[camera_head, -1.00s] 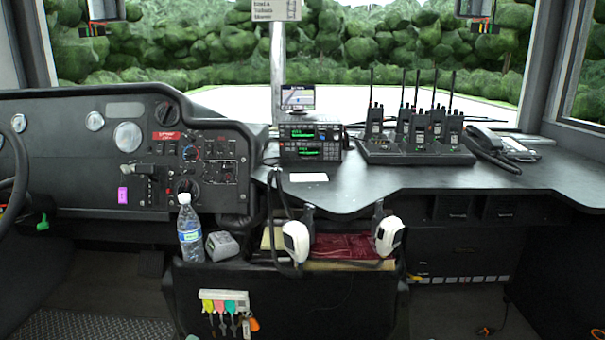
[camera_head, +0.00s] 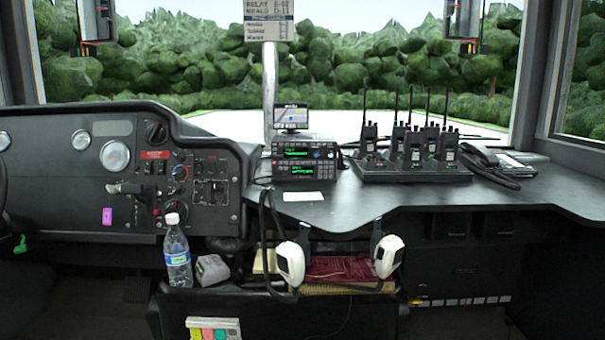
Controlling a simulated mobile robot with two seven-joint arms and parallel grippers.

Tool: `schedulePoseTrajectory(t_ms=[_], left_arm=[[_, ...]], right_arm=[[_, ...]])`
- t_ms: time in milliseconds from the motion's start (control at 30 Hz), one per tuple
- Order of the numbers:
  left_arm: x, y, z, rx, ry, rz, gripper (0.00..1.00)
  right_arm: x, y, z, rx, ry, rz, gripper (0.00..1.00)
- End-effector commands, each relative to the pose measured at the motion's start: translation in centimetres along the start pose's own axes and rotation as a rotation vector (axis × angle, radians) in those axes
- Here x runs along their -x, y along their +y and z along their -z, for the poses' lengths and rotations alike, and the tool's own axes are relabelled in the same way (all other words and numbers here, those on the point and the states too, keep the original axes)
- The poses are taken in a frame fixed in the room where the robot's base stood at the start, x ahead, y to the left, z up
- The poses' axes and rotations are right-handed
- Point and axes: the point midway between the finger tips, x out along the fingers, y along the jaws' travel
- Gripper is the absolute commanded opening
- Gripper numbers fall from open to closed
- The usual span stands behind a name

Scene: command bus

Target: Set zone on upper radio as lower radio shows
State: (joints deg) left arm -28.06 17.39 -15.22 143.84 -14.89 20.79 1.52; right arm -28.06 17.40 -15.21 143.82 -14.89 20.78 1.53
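Two black radios are stacked on the dark counter in the middle of the head view. The upper radio (camera_head: 304,151) has a lit green display and a row of knobs or buttons on its right. The lower radio (camera_head: 303,170) sits directly under it with its own lit green display. The text on both displays is too small to read. Neither of my grippers shows in this view.
A small screen (camera_head: 292,117) stands above the radios. Handheld radios in a charger (camera_head: 412,172) and a desk phone (camera_head: 495,163) stand to the right. A white card (camera_head: 303,197) lies in front. White handsets (camera_head: 290,262), a bottle (camera_head: 177,252) and a grey box (camera_head: 212,270) are lower down.

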Motion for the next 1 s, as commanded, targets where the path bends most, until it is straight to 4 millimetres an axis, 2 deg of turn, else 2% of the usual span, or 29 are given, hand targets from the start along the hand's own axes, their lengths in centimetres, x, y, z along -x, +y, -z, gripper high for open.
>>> schedulePoseTrajectory(t_ms=[933, 1000], left_arm=[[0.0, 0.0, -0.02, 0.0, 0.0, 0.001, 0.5], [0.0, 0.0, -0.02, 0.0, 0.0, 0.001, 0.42]], right_arm=[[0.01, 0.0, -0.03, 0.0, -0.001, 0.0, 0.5], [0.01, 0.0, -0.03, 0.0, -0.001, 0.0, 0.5]])
